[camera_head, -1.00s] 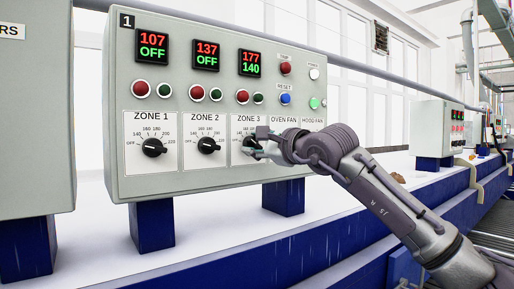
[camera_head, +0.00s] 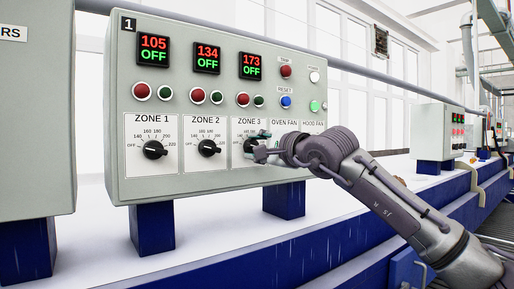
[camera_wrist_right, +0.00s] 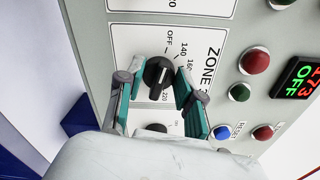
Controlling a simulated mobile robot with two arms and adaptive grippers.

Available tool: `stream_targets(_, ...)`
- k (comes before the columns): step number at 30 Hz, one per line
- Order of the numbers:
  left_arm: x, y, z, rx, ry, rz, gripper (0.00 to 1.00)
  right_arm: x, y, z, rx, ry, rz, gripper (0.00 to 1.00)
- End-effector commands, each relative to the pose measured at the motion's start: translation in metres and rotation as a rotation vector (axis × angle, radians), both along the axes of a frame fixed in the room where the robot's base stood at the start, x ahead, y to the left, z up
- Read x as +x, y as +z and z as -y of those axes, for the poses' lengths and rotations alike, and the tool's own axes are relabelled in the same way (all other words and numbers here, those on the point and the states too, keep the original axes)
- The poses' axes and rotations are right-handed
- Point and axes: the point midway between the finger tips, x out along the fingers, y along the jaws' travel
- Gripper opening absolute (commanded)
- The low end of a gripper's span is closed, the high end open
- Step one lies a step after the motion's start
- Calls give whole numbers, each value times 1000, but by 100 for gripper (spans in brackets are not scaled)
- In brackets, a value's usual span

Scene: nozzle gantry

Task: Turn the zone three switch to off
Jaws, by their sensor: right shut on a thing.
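The zone three switch (camera_wrist_right: 158,72) is a black round knob with a white pointer line on the panel plate labelled ZONE 3 (camera_head: 249,120). In the wrist view its pointer faces roughly toward the OFF mark. My right gripper (camera_wrist_right: 151,84) has its two green-grey fingers on either side of the knob and is shut on it. In the head view the right gripper (camera_head: 257,147) hides most of this knob. The zone three display (camera_head: 251,66) reads 173 above a green OFF. My left gripper is in no view.
The zone 1 knob (camera_head: 154,150) and zone 2 knob (camera_head: 208,148) are to the left on the same grey panel (camera_head: 150,197). Red and green buttons sit above the knobs. A blue reset button (camera_head: 285,102) is close to my right wrist.

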Motion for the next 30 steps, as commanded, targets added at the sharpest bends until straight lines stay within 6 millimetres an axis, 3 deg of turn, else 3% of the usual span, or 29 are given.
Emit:
stream_targets(5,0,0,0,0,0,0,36,0,0,0,-2,0,1,1)
stream_targets(6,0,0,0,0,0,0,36,0,0,0,-2,0,1,38)
stream_targets(10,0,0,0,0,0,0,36,0,0,0,-1,0,1,60)
stream_targets(23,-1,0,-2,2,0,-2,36,-6,0,5,0,0,0,61)
stream_targets(30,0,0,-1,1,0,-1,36,-39,0,30,-1,-1,2,61)
